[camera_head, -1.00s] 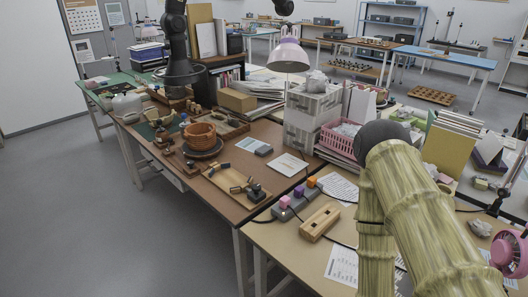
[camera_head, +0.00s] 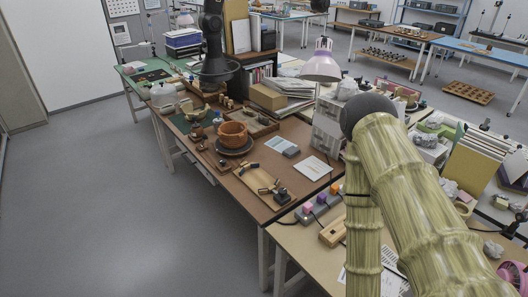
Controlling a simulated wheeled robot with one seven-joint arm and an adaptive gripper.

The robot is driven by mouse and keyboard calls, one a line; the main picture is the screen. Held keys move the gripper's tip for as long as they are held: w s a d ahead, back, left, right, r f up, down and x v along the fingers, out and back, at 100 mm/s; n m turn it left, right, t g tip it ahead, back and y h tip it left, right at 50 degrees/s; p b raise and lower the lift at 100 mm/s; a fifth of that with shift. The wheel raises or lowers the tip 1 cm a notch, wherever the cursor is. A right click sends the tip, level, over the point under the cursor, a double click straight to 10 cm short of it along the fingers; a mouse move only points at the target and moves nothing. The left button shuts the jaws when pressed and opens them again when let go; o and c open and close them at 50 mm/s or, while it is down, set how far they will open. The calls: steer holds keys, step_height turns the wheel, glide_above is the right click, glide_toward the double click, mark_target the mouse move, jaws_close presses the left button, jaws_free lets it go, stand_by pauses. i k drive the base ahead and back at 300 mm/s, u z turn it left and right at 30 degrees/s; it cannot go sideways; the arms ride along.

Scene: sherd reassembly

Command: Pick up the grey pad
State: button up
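A small flat grey-blue block (camera_head: 283,146) lies on the brown table, right of the reddish-brown sherd bowl and just behind a white sheet. It is the thing most like a grey pad, but it is too small for me to be sure. Nothing touches it from above. My gripper is not in view; only my bamboo-textured arm, with a dark rounded joint, shows at the right. The arm hides part of the near table.
The sherd bowl (camera_head: 233,135) stands on a dark round stand. In front lies a wooden tray (camera_head: 257,181) with small items. Grey floor (camera_head: 90,200) is clear at the left.

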mark_target(292, 151)
steer(key=u, duration=1.35)
steer(key=i, duration=2.8)
steer(key=z, duration=2.6)
